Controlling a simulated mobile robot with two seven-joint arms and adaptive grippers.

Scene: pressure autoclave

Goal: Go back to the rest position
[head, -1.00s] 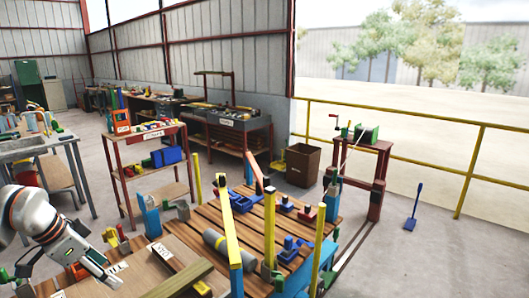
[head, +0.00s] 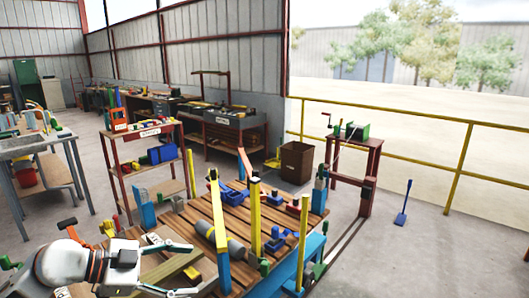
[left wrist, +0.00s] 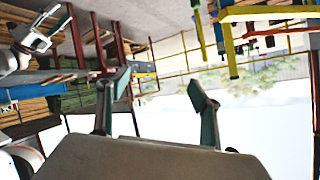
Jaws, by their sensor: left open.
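My left gripper (head: 203,268) reaches in from the lower left of the head view. Its two fingers are spread apart with nothing between them, above the near left part of the wooden workbench. In the left wrist view its fingers (left wrist: 158,88) also stand apart and empty, against a tilted view of the hall. A white arm at the upper left of that view ends in what looks like my right gripper (left wrist: 47,32); it is too small to tell whether its jaws are open.
A slatted table (head: 198,213) with yellow posts, blue fixtures and a grey cylinder (head: 236,248) stands close to the right. A red shelf cart (head: 150,167), a sink bench (head: 22,143) and a brown bin (head: 296,162) stand farther back. The floor at right is mostly clear.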

